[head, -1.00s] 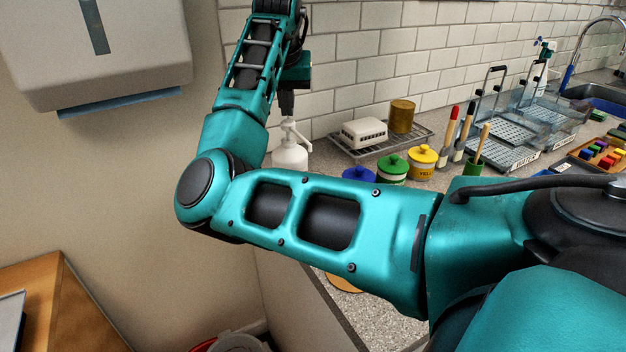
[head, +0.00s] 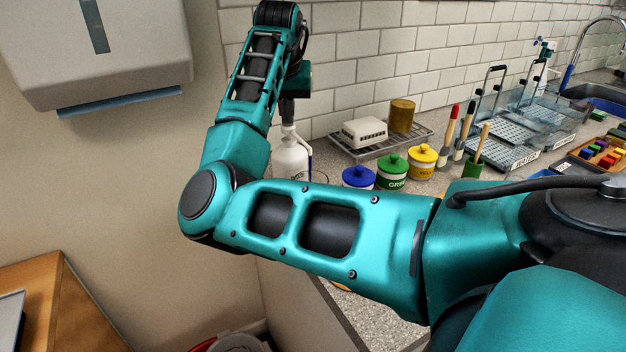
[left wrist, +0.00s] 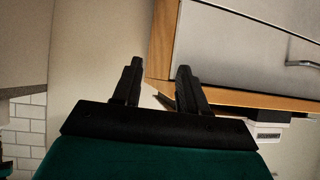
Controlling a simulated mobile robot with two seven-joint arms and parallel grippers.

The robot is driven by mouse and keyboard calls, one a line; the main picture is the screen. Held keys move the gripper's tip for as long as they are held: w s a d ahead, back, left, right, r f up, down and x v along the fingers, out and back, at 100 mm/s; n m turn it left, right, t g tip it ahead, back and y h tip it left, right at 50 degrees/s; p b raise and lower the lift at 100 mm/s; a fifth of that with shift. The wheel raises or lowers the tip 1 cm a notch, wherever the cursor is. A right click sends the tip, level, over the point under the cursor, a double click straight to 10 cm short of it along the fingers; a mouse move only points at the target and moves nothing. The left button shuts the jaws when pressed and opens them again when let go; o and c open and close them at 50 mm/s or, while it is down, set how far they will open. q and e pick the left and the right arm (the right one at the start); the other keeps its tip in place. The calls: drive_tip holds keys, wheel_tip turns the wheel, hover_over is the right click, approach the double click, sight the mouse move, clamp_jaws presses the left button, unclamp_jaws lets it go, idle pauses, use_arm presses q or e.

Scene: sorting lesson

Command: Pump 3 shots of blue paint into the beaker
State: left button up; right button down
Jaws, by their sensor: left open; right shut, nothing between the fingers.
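The white pump bottle (head: 290,160) stands on the counter near the tiled wall. My right gripper (head: 287,118) is shut and empty, pointing down onto the top of the pump. A thin blue streak (head: 310,164) hangs beside the bottle, above the clear beaker (head: 314,176). Only the beaker's rim shows; my right forearm hides the rest, so the level inside cannot be seen. The bottle's lower part is hidden too. My left gripper (left wrist: 157,78) is open and empty in the left wrist view, away from the counter, in front of a wall and a cabinet.
Blue (head: 358,177), green (head: 392,172) and yellow (head: 423,162) lidded pots stand right of the beaker. Behind them a wire rack (head: 368,150) holds a white box and a brown tin. Brushes and water trays stand further right. A wall dispenser (head: 100,50) hangs at left.

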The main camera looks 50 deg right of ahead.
drive_tip(key=shift+a+f, duration=0.1)
drive_tip(key=shift+f, duration=0.3)
drive_tip(key=shift+r, duration=1.35)
drive_tip(key=shift+r, duration=0.15)
wheel_tip(320, 180, up, 6)
drive_tip(key=shift+f, duration=0.1)
idle(0.5)
